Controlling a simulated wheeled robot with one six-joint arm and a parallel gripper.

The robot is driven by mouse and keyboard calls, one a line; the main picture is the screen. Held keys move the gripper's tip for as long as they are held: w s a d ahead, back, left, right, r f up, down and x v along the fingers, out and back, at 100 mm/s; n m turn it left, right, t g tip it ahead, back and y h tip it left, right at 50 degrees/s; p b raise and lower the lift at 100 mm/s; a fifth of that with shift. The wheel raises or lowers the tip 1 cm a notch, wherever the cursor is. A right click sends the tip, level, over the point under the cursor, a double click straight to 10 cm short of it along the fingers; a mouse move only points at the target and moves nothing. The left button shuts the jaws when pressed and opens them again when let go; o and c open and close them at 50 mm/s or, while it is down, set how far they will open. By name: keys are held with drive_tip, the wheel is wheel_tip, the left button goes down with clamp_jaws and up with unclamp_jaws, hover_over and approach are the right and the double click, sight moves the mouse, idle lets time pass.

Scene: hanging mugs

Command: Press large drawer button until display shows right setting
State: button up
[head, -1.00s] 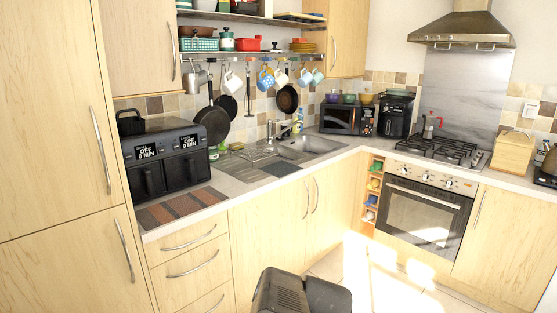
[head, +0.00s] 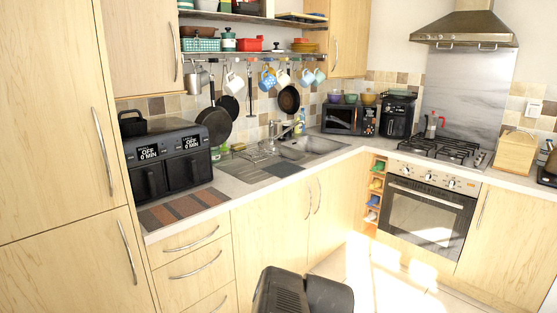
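A black two-drawer air fryer (head: 172,160) stands on the counter at the left. Its two drawers sit side by side in the front, one at the left (head: 150,182) and one at the right (head: 190,172). Above them are two lit displays, the left one (head: 149,152) and the right one (head: 192,142), both reading "OFF 0 MIN". The buttons are too small to make out. My gripper is not in view; only a dark part of my own body shows at the bottom middle.
A striped mat (head: 183,208) lies on the counter in front of the air fryer. Mugs (head: 268,77) and pans (head: 215,123) hang from a rail behind. A tall cupboard (head: 60,110) stands close at the left. The sink (head: 308,147) is to the right.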

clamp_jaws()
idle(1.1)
